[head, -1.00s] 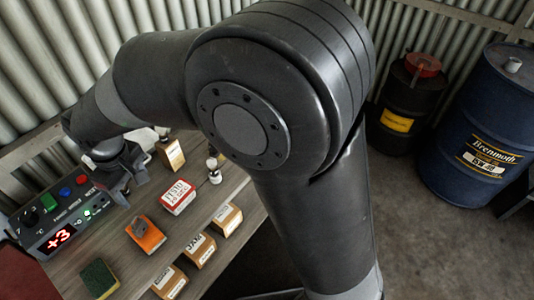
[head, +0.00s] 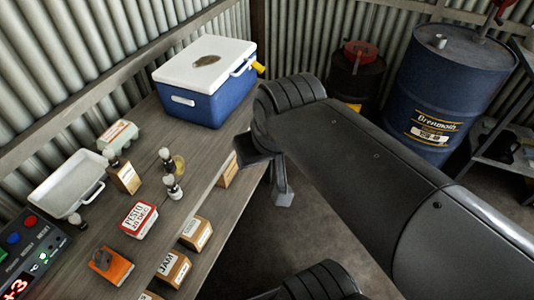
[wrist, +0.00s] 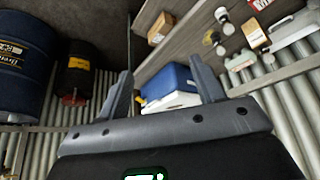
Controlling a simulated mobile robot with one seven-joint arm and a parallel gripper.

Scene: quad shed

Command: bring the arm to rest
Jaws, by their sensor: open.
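My gripper (wrist: 163,90) is open and empty in the wrist view, its two fingers spread apart with the blue cooler visible beyond the gap. In the head view my arm reaches in from the right. The gripper (head: 266,172) is beside the workbench's right edge, partly hidden by the arm. It is apart from the things on the bench.
The wooden workbench (head: 150,235) holds a blue cooler (head: 205,100) with a white lid, a white tray (head: 68,182), a pesto box (head: 139,219), an orange block (head: 110,266) and a control box (head: 32,245). Blue (head: 440,95) and black (head: 353,78) drums stand behind.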

